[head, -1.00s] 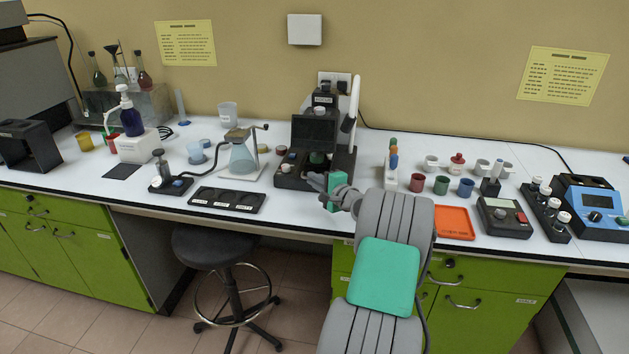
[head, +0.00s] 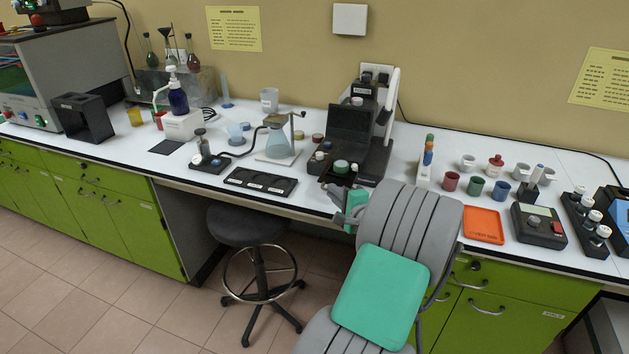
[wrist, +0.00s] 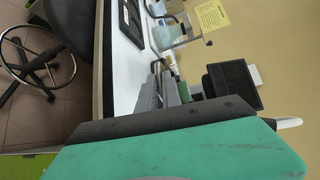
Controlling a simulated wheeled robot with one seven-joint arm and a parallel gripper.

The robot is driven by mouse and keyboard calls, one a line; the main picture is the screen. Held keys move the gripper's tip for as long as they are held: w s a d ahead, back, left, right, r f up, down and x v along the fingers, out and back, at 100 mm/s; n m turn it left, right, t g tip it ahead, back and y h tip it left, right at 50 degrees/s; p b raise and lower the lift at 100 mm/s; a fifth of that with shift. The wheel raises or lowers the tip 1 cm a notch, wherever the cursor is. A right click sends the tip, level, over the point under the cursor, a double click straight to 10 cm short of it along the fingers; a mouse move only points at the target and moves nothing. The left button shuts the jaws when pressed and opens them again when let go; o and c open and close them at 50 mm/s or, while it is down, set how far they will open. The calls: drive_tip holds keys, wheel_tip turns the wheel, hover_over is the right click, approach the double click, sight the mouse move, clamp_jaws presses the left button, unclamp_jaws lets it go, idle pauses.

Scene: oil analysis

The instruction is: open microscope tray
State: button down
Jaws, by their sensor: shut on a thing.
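The black microscope (head: 375,125) stands at the back middle of the bench, with an upright dark panel. Its low black tray (head: 318,166) sticks out in front and carries a green-topped round piece (head: 341,166) and small pale knobs. My gripper (head: 335,193) is at the tray's front edge, over the bench front, shut on the tray. The fingertips are small and partly hidden in the head view. In the wrist view my grey fingers (wrist: 168,88) reach towards the green piece (wrist: 181,90) and the dark panel (wrist: 232,86); the exact contact is unclear.
A stool (head: 247,226) stands below the bench, left of my arm. A black slotted rack (head: 260,182) and a flask on a stand (head: 278,142) are left of the microscope. Coloured cups (head: 476,187) and an orange tray (head: 483,224) are to the right.

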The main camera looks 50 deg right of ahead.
drive_tip(key=shift+s+a, duration=0.15)
drive_tip(key=shift+a, duration=0.2)
drive_tip(key=c, duration=1.5)
unclamp_jaws()
drive_tip(key=shift+s, duration=0.1)
drive_tip(key=v, duration=0.7)
drive_tip(key=shift+s+b, duration=0.3)
drive_tip(key=shift+b, duration=0.05)
